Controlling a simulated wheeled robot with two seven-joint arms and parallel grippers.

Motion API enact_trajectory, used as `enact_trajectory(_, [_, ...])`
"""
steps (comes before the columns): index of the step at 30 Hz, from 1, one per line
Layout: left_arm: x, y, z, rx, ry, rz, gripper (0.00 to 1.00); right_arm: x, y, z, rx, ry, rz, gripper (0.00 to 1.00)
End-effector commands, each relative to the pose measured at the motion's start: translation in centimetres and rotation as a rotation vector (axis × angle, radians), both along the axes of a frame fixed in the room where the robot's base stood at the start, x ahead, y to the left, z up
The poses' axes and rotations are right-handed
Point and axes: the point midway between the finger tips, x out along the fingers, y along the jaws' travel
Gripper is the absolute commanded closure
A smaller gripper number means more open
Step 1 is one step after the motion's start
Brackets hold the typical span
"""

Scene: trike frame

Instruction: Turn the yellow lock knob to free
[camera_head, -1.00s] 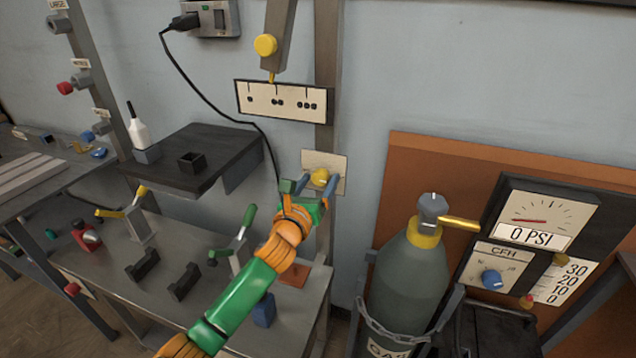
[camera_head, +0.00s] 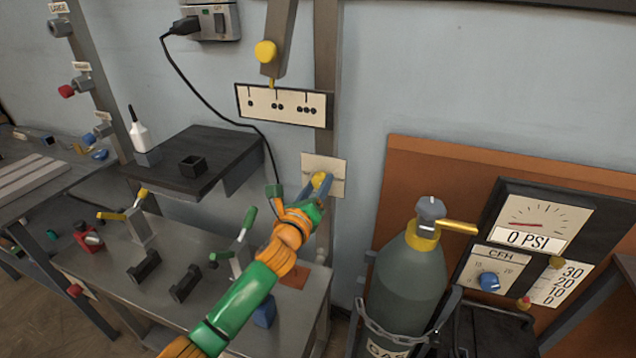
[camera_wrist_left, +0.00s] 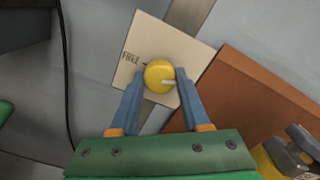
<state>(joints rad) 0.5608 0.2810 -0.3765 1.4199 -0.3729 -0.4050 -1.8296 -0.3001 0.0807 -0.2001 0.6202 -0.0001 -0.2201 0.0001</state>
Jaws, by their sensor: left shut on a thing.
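The yellow lock knob (camera_head: 319,181) sits on a cream plate (camera_head: 337,165) fixed to the grey upright post. In the left wrist view the round knob (camera_wrist_left: 158,74) has a pale pointer mark facing right. The label FREE (camera_wrist_left: 130,57) with a short dark tick is on the plate to the knob's left, so the mark faces away from it. My left gripper (camera_wrist_left: 160,78) is shut on the knob, one blue finger on each side. In the head view my left gripper (camera_head: 318,186) is seen from behind and partly covers the knob. My right gripper is not in view.
A grey gas cylinder (camera_head: 405,285) stands to the right, near the gauge panel (camera_head: 540,220). A dark shelf (camera_head: 215,150) juts out to the left. The metal bench (camera_head: 215,285) with clamps and black blocks lies below my left arm. A dotted plate (camera_head: 284,105) hangs above.

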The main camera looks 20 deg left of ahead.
Motion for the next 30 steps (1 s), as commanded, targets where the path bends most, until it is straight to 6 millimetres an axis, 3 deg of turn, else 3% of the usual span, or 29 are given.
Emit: enact_trajectory(30, [0.0,-0.1,0.1,-0.967,0.035,0.001,1.00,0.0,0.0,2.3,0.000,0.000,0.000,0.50])
